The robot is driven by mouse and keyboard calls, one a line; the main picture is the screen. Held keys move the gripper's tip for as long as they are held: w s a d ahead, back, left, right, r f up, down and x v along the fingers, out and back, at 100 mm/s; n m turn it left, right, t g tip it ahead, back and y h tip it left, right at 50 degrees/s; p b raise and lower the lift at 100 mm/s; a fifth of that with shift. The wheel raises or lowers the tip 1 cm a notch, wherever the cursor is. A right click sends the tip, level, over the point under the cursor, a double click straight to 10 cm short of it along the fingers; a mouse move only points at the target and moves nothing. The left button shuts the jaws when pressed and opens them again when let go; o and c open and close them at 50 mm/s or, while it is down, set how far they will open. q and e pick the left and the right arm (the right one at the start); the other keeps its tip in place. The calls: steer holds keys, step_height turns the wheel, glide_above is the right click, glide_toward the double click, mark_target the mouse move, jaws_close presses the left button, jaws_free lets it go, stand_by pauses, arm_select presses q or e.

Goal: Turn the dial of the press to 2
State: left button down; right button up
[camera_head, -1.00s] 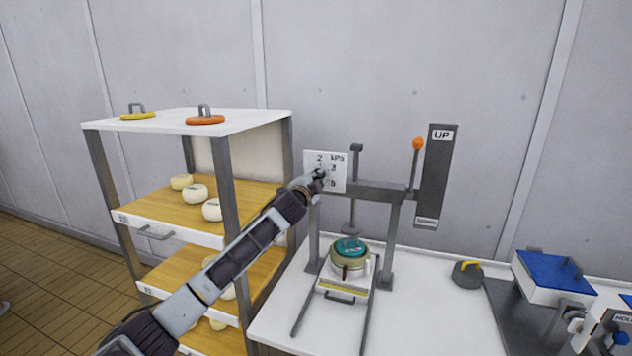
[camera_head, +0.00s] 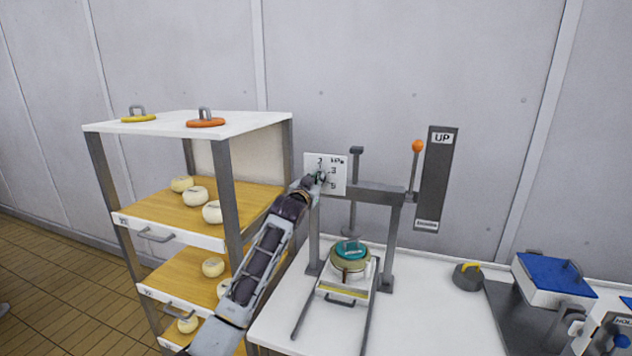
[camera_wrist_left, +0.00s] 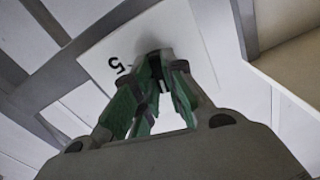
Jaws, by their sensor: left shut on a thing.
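The press (camera_head: 394,235) stands on the white table, a grey frame with a white dial plate (camera_head: 339,178) at its upper left. The plate carries numbers; 2, 3 and 5 can be made out, and "kPa". My left gripper (camera_head: 320,177) is at the plate's middle, shut on the dial, which it mostly hides. In the left wrist view the green fingers (camera_wrist_left: 155,85) close around a dark knob in front of the plate (camera_wrist_left: 100,62), with the 5 beside them. Where the dial points is hidden. My right gripper is not in view.
A shelf rack (camera_head: 228,160) with round cheeses stands left of the press. An orange-knobbed lever (camera_head: 417,147) and an UP panel (camera_head: 436,180) are at the right. A cheese mould (camera_head: 350,257) sits under the press.

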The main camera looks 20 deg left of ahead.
arm_select(q)
steer(key=shift+f+n, duration=0.15)
steer(key=shift+n, duration=1.05)
steer(key=c, duration=1.5)
jaws_free()
steer(key=shift+s, duration=0.2)
steer(key=shift+s+a, duration=0.2)
steer(key=shift+s, duration=5.6)
